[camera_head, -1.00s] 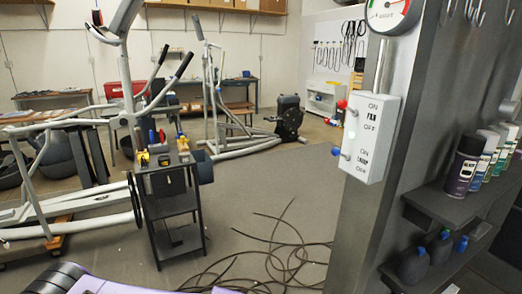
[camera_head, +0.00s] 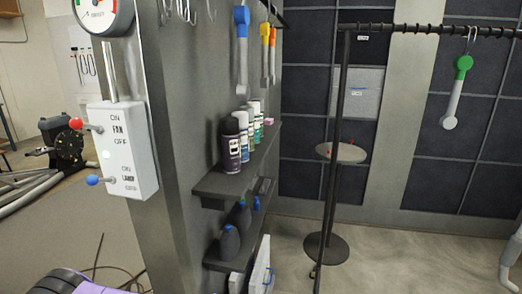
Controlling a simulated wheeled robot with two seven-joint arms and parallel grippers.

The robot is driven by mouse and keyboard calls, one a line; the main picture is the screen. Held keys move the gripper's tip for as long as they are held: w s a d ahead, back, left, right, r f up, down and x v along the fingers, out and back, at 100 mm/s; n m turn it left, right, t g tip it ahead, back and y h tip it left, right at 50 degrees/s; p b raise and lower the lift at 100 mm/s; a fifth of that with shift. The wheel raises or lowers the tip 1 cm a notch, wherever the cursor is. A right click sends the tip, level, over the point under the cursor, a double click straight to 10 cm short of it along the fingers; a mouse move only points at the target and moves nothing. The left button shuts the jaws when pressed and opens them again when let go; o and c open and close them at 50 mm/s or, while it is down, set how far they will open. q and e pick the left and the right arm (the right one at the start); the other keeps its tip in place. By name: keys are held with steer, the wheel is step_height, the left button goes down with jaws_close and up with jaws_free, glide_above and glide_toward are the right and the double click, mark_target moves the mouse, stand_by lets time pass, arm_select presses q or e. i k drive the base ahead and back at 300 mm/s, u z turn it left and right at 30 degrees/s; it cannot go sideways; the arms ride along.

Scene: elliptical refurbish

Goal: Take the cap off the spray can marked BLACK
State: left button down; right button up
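Several spray cans stand upright in a row on the upper dark shelf (camera_head: 222,186) in the head view. The nearest is a dark can (camera_head: 231,152) with a black top and a small pale label patch; its lettering is too small to read surely. Just behind it stand white-topped cans, such as a can (camera_head: 241,130) with a white cap and others with green on their bodies. They partly hide one another. Which can is marked BLACK cannot be read for certain.
A grey pillar carries a switch box (camera_head: 122,150) and a gauge (camera_head: 104,12) left of the shelf. A lower shelf (camera_head: 222,262) holds dark bottles (camera_head: 229,244). Coloured tools hang above. A black stand (camera_head: 325,245) is to the right, with open floor around it.

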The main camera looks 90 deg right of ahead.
mark_target(231, 145)
steer(key=z, duration=2.1)
